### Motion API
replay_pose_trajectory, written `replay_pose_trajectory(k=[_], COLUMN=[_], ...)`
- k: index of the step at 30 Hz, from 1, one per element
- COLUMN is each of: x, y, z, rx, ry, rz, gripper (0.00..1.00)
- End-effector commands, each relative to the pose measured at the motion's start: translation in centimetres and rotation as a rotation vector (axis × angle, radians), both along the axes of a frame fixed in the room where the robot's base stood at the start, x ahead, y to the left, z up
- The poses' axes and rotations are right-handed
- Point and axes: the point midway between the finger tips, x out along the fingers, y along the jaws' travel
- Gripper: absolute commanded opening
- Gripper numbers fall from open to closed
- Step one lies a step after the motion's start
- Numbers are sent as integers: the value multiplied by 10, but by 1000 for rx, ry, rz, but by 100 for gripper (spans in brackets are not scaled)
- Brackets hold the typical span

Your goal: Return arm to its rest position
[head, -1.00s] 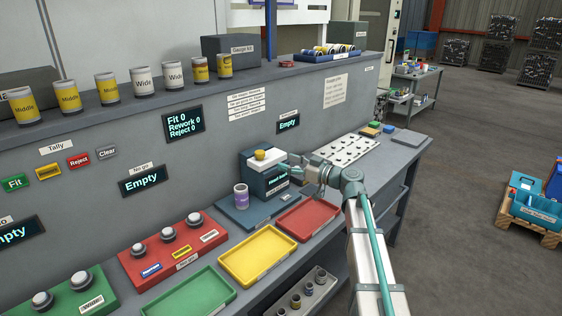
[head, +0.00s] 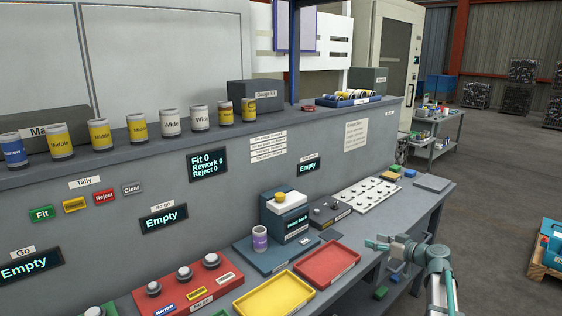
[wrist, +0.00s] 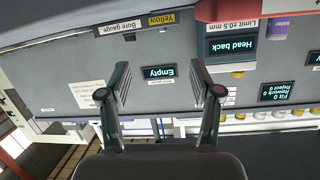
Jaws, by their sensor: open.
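My gripper (head: 376,244) is open and empty in the head view, in the air in front of the bench's front edge, to the right of the red tray (head: 328,264). My arm bends down to the lower right from it. In the wrist view both fingers of my gripper (wrist: 160,88) are spread apart with nothing between them. That view is upside down and shows the panel wall with the "Empty" display (wrist: 158,72) behind the fingers.
The bench holds a yellow tray (head: 268,298), a dark box labelled "Head back" (head: 287,222) with a purple-labelled can (head: 260,238) beside it, and a white dotted plate (head: 368,194). Cans line the shelf above. Open floor (head: 500,190) lies to the right.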

Motion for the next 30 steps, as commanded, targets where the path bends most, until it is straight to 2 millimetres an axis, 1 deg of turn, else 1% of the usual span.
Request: replay_pose_trajectory(k=[1, 6, 8, 9, 14, 17, 20, 21, 23, 24, 26, 27, 29, 30], x=[-9, -32, -40, -45, -60, -75, -96, -107, -128, -143, -169, -186, -215, -235], y=[-11, -46, -53, -51, -19, 2, 28, 40, 59, 72, 91, 102, 118, 129], z=[-18, -63, -79, -91, -136, -169, -209, -227, -256, -275, -304, -322, -349, -365], rx=[2, 4, 7, 10, 20, 25, 28, 26, 21, 17, 4, -5, -25, -41], ry=[45, 159, 198, 226, 339, 424, 532, 583, 668, 728, 820, 880, 971, 1032], rz=[-18, -78, -93, -95, -74, -66, -55, -51, -46, -44, -42, -43, -46, -49], gripper=[64, 64, 64, 64, 64, 64, 64, 64, 64, 64, 64, 64, 64, 64])
